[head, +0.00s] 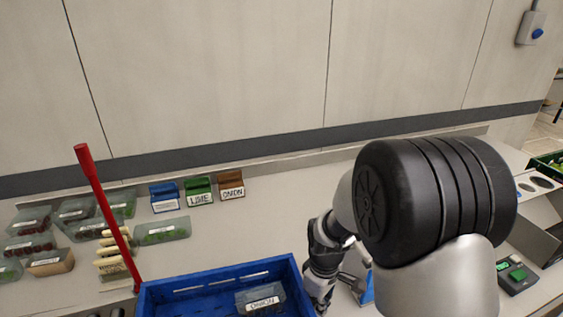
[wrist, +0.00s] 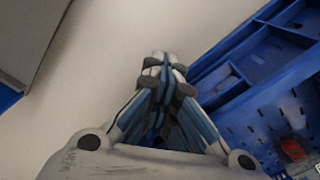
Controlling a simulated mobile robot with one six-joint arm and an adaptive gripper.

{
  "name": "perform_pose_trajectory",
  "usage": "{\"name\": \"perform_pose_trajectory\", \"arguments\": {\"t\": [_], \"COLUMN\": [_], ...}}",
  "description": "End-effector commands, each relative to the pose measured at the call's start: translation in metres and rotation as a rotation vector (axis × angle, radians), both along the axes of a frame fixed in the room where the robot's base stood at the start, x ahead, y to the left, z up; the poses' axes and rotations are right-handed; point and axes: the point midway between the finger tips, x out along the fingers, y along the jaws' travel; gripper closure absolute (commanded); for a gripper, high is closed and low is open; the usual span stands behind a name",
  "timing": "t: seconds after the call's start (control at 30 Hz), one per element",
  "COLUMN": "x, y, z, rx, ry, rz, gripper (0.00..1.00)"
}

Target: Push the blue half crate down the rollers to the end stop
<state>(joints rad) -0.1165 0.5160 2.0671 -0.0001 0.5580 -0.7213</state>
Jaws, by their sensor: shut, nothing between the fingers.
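The blue half crate (head: 222,273) is at the bottom centre of the head view, cut off by the lower edge. A clear labelled punnet (head: 260,298) lies inside it. My gripper (head: 319,300) is beside the crate's right wall. In the wrist view my gripper (wrist: 164,66) is shut and empty, with its fingertips together. The crate's slotted wall and floor show to its right (wrist: 232,84). I cannot tell whether the fingers touch the crate. The rollers and end stop cannot be made out.
A red pole (head: 106,215) leans at the left. Several punnets (head: 160,231) stand on the counter there. Blue, green and brown label holders (head: 199,190) stand at the back. A device with a green button (head: 517,274) is at the right.

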Motion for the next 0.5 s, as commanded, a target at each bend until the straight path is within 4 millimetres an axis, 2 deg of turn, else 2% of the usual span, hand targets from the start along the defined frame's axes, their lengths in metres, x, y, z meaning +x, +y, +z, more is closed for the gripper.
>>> {"name": "perform_pose_trajectory", "arguments": {"t": [0.5], "x": [-0.014], "y": [0.040], "z": [0.000], "rx": [0.000], "ry": [0.001], "rz": [0.002], "gripper": [1.00]}}
